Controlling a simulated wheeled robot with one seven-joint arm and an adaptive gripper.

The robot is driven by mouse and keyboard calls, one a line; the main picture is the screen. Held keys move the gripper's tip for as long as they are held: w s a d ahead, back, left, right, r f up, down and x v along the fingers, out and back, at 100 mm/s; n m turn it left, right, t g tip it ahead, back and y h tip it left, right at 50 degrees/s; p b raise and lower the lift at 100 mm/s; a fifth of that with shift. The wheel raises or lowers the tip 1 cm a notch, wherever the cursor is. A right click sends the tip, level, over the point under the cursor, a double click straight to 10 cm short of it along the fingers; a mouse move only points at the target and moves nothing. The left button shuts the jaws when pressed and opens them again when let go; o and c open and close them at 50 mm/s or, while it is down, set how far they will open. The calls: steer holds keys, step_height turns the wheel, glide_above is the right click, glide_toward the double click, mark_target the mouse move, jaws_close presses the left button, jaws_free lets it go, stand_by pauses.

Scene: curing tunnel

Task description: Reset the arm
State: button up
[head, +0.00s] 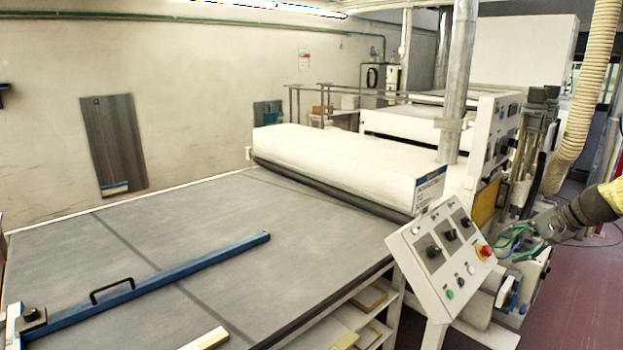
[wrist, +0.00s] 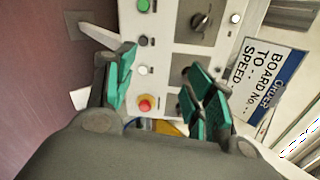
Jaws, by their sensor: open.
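My gripper (head: 514,243) shows at the right of the head view, with green-padded fingers at the end of my arm. It is just right of the sloped control panel (head: 432,268). In the wrist view my gripper (wrist: 161,68) has its two fingers spread apart with nothing held between them. The panel face (wrist: 168,60) lies beyond the fingers, with a red stop button on a yellow ring (wrist: 146,104) low between them. I cannot tell the exact gap from the fingers to the panel.
The wide grey conveyor bed (head: 240,235) carries a blue bar with a black handle (head: 170,276). The white tunnel hood (head: 345,165) stands behind. A metal duct (head: 458,80) and a ribbed hose (head: 582,100) rise near my arm. Red floor (head: 585,295) is open at the lower right.

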steer(key=s+a+f+n+g+h, duration=0.1)
steer(key=s+a+f+n+h, duration=0.1)
steer(key=s+a+f, duration=0.65)
steer(key=s+a+f+n+g+h, duration=0.15)
steer(key=a+f, duration=0.35)
steer(key=f, duration=0.9)
steer(key=s+a+f+n+g+h, duration=0.1)
steer(key=s+a+f+n+g, duration=0.1)
steer(key=s+a+f, duration=0.65)
steer(key=s+a+f+n+b, duration=0.1)
steer(key=s+a+f, duration=0.3)
steer(key=s, duration=0.5)
steer(key=s+a+f+n+g+b, duration=0.1)
steer(key=s+a+f+n, duration=0.2)
steer(key=s+f, duration=0.5)
steer(key=s+a+f+n+b, duration=0.1)
steer(key=s+a+f, duration=0.4)
steer(key=s, duration=0.7)
steer(key=shift+a+f+n+g+h+b, duration=0.25)
steer(key=shift+f+n+g+h+b, duration=0.1)
steer(key=shift+f+n, duration=0.45)
steer(key=shift+s, duration=0.1)
